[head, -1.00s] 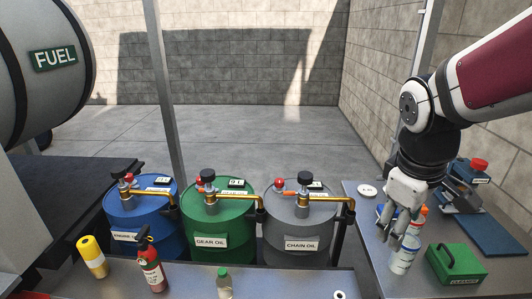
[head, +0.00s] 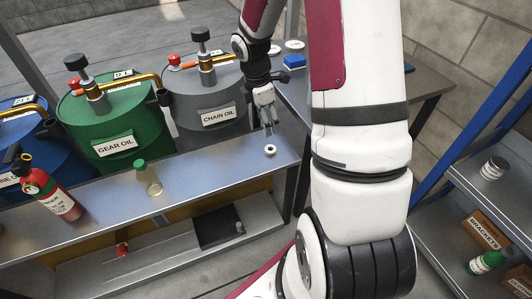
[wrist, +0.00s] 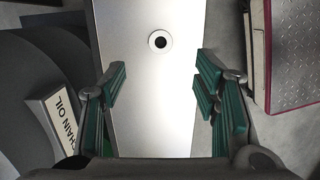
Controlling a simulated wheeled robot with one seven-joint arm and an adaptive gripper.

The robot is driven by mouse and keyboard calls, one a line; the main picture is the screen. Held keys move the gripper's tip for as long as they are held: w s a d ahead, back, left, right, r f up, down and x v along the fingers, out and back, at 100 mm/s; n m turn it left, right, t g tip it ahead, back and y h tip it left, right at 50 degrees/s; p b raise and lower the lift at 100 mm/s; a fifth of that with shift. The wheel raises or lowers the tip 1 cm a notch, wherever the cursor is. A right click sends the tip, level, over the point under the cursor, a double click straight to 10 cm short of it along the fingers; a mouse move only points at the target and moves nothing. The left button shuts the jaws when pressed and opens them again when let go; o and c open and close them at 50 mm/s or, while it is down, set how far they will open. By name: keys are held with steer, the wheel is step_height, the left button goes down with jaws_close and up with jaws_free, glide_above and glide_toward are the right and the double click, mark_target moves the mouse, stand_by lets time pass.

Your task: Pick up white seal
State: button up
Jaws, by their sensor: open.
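The white seal (head: 270,150) is a small white ring with a dark hole. It lies flat on the metal bench (head: 215,160) near its right end. In the wrist view the seal (wrist: 159,41) is near the top centre on the bare bench top, ahead of the fingers. My gripper (head: 269,131) is above the bench close to the seal, pointing down, and apart from it. In the wrist view my gripper (wrist: 160,97) is open, with green-padded fingers wide apart and nothing between them.
A grey chain oil drum (head: 212,104) stands behind the bench, with a green gear oil drum (head: 110,125) left of it. A bottle with a green cap (head: 148,178) and a red extinguisher (head: 50,190) stand on the bench further left. Blue-framed shelves (head: 470,195) are at right.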

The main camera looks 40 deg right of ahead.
steer(key=b, duration=0.2)
glide_above(270, 149)
steer(key=f, duration=0.6)
steer(key=shift+w+a+f, duration=0.15)
steer(key=shift+a+f, duration=0.05)
steer(key=shift+f, duration=0.05)
steer(key=shift+d+f+b, duration=0.2)
steer(key=shift+f+b, duration=1.65)
steer(key=shift+f, duration=0.7)
steer(key=c, duration=0.9)
